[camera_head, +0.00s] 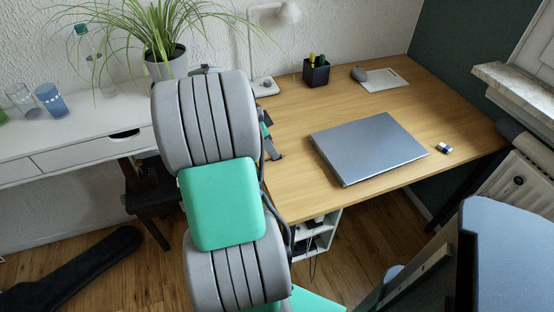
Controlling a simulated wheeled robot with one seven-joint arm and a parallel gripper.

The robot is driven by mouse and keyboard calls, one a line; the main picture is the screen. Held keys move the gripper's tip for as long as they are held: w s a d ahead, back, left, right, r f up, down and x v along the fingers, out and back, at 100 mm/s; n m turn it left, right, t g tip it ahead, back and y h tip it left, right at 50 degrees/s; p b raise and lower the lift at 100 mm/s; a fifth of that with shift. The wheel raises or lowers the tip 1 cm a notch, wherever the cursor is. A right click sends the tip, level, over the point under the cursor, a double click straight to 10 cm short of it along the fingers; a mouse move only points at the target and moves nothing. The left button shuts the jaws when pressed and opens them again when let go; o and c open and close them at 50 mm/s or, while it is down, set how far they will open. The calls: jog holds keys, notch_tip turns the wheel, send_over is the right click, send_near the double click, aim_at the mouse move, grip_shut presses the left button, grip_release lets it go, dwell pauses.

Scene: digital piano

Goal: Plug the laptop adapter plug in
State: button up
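A closed grey laptop (370,147) lies on the wooden desk. I cannot make out an adapter plug or a socket for it; my arm covers the left part of the desk and some of the wall behind it. My arm rises through the middle of the view. Dark parts at its right edge, low over the desk's left side, look like part of my gripper (274,148). Its fingers are mostly hidden behind the arm, and what they hold, if anything, does not show.
A white side table (75,135) with glasses and a potted plant (165,60) stands left. A chair (510,250) is front right.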

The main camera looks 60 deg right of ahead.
jog(key=x, duration=0.3)
jog(key=shift+s+d+f, duration=0.1)
jog(key=shift+f, duration=0.2)
grip_shut()
